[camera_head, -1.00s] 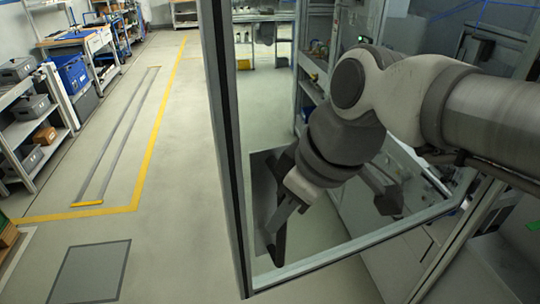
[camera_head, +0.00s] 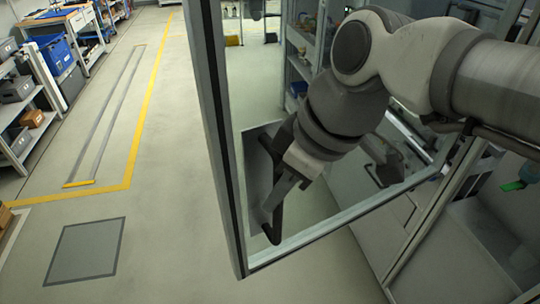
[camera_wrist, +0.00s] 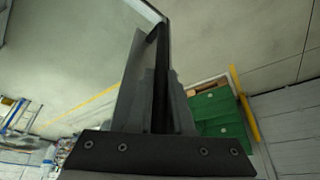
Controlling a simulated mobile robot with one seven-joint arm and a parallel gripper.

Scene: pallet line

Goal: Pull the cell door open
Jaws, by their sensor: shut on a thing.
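The cell door (camera_head: 222,150) is a clear panel in a grey metal frame, upright in the middle of the head view. Its bottom rail runs back to the right, and its top edge is out of view. A dark bar handle (camera_head: 276,226) sits on the door near its left upright. My gripper (camera_head: 271,205) is shut on the handle, with my arm reaching in from the right. In the wrist view my gripper's fingers (camera_wrist: 151,92) close around the dark handle bar (camera_wrist: 160,62). The grip partly hides the handle.
A metal post of the cell (camera_head: 432,238) stands at the lower right, close to my arm. Open floor (camera_head: 165,225) lies left of the door, with a yellow line and a grey floor plate (camera_head: 86,250). Shelves (camera_head: 38,128) stand at the far left. Green boxes (camera_wrist: 218,112) show in the wrist view.

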